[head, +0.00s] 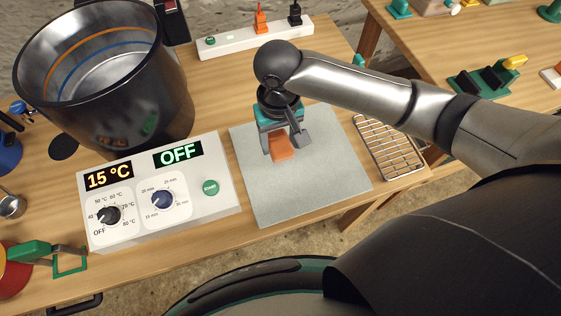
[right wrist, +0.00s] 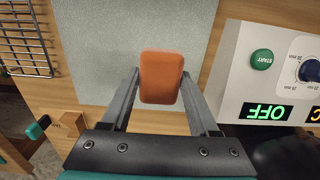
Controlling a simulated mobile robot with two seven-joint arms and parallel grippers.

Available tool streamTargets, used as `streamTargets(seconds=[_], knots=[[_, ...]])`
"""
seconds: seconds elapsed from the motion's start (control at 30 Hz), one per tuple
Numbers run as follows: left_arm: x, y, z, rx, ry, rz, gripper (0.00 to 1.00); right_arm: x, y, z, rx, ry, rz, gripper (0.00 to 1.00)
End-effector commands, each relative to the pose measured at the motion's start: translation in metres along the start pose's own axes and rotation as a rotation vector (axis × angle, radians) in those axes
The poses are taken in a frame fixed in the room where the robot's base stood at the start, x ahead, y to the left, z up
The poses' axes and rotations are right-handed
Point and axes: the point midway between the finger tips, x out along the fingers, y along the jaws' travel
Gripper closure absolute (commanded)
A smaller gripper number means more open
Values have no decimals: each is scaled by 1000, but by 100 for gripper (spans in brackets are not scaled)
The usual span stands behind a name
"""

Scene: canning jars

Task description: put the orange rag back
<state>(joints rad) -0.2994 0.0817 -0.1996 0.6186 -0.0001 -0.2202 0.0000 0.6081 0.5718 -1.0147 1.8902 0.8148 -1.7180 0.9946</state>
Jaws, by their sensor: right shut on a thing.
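The orange rag (head: 281,149) is a small folded block over the grey mat (head: 310,190) on the wooden bench. My right gripper (head: 283,143) is shut on it, with a finger on each side. In the right wrist view the rag (right wrist: 161,77) sits between the fingertips (right wrist: 161,85), with the mat (right wrist: 120,30) behind it. I cannot tell whether the rag touches the mat. My left gripper is not in view.
A control box (head: 150,215) reading 15 °C and OFF stands left of the mat, with a large dark pot (head: 120,100) behind it. A wire rack (head: 388,150) lies to the right. A power strip (head: 235,38) is at the back. The mat's front is clear.

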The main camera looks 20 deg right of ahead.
Motion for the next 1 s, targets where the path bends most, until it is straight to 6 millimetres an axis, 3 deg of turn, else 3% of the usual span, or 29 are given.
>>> streamTargets(seconds=[0.03, 0.2, 0.47, 0.67, 1.0], knots=[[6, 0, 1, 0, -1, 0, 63, 17, 0, 1, 1, -3, 2, 83], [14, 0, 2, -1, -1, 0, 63, 49, 0, 0, 0, -1, 0, 83], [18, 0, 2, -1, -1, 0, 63, 68, 0, 0, 0, 0, 1, 83], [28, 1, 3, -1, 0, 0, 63, 98, 0, 0, 1, -1, 1, 83], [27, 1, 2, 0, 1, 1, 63, 102, 0, 0, 0, 1, -1, 83]])
